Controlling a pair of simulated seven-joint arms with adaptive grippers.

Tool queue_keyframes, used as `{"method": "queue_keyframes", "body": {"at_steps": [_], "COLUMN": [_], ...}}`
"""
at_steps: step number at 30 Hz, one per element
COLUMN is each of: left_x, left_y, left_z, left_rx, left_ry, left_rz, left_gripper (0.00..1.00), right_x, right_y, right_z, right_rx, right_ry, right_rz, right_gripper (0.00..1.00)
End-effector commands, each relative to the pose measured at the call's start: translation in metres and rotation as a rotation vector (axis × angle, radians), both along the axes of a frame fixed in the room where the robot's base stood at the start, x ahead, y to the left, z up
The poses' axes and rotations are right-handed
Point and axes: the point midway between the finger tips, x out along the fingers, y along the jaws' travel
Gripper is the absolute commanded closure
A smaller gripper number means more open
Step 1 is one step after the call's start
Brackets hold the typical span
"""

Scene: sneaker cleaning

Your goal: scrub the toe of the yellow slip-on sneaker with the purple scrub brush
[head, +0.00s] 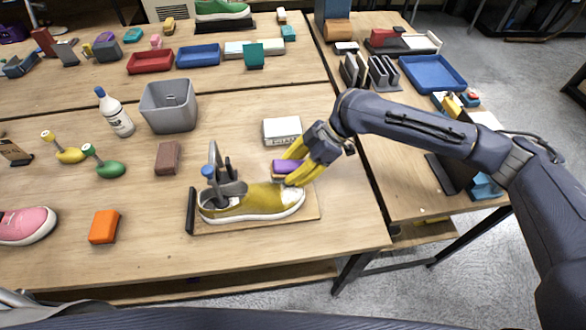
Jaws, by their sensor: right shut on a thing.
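My right gripper (295,163), with yellow fingers, is shut on the purple scrub brush (286,167). The brush is level, just above and behind the toe. Its underside is partly hidden, and I cannot tell whether it touches the shoe. My left gripper is out of view.
A white box (282,130) stands close behind the brush. A brown block (167,158), grey bin (169,106), green-topped brush (109,167) and orange block (104,227) are to the left. The table right of the board is clear.

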Motion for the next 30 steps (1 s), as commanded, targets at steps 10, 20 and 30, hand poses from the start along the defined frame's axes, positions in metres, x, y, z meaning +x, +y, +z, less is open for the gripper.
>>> {"method": "queue_keyframes", "body": {"at_steps": [10,20,30], "left_x": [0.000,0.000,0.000], "left_y": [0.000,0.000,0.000], "left_z": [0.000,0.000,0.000], "left_rx": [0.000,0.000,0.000], "left_ry": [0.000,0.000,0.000], "left_rz": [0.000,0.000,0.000], "left_gripper": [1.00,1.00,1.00], "right_x": [-0.003,-0.027,-0.041], "right_y": [0.000,-0.006,-0.010], "right_z": [-0.001,0.000,0.001], "right_rx": [0.000,-0.001,-0.002], "right_ry": [0.000,0.003,0.005], "right_rz": [0.001,0.002,0.003], "right_gripper": [0.97,0.97,0.97]}}
